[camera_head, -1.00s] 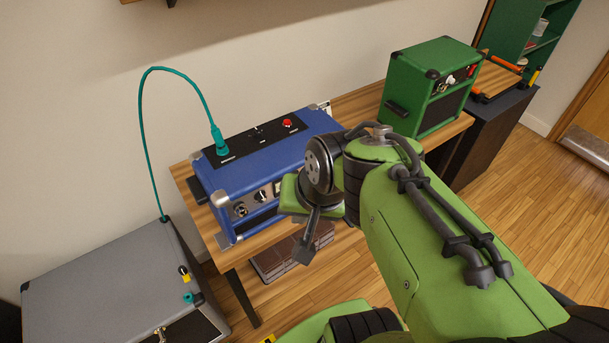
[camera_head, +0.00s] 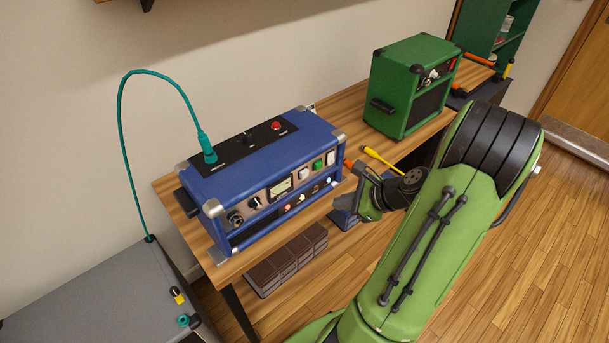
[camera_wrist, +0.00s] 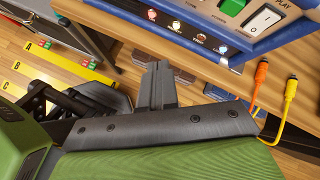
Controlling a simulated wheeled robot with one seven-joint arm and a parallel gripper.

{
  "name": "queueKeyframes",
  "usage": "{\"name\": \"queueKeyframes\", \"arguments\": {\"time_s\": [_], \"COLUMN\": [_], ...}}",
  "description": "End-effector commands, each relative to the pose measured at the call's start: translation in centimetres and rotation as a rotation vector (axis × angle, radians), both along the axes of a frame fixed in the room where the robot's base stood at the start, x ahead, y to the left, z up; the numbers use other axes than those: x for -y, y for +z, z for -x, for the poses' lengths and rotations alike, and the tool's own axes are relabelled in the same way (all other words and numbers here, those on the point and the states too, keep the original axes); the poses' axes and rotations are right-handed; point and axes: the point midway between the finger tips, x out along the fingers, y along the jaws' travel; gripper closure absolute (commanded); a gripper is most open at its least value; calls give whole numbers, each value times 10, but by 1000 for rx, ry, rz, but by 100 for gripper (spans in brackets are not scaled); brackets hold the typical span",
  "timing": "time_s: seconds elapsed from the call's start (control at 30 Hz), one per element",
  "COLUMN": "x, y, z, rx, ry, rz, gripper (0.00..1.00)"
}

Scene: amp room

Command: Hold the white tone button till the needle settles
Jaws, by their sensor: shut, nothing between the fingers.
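The blue amp (camera_head: 262,163) stands on the wooden bench. Its front panel carries a needle meter (camera_head: 279,187), a white square button (camera_head: 303,172), a green button (camera_head: 317,165) and a white rocker switch (camera_head: 331,158). I take the white square button for the tone button; its label is unreadable. The needle is too small to read. In the wrist view the green button (camera_wrist: 232,7) and rocker switch (camera_wrist: 262,20) show, but the white square button is out of frame. My gripper (camera_wrist: 157,82) is shut and empty, in front of and below the panel's right end, apart from the buttons.
Small round lights (camera_wrist: 176,25) line the amp's lower front. A yellow-tipped cable (camera_wrist: 289,90) and an orange one (camera_wrist: 261,72) lie at the right. A green amp (camera_head: 412,85) stands farther along the bench. Dark brown blocks (camera_head: 288,258) sit below the bench top.

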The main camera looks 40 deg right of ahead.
Motion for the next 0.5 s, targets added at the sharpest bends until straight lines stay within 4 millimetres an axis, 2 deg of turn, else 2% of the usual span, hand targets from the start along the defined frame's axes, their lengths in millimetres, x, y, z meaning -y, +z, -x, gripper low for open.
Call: {"name": "queueKeyframes", "arguments": {"time_s": [0.17,0.5], "x": [-1,-3], "y": [-1,0], "z": [-15,-65], "rx": [0,-1], "ry": [6,6], "rz": [4,1], "gripper": [100,100]}}
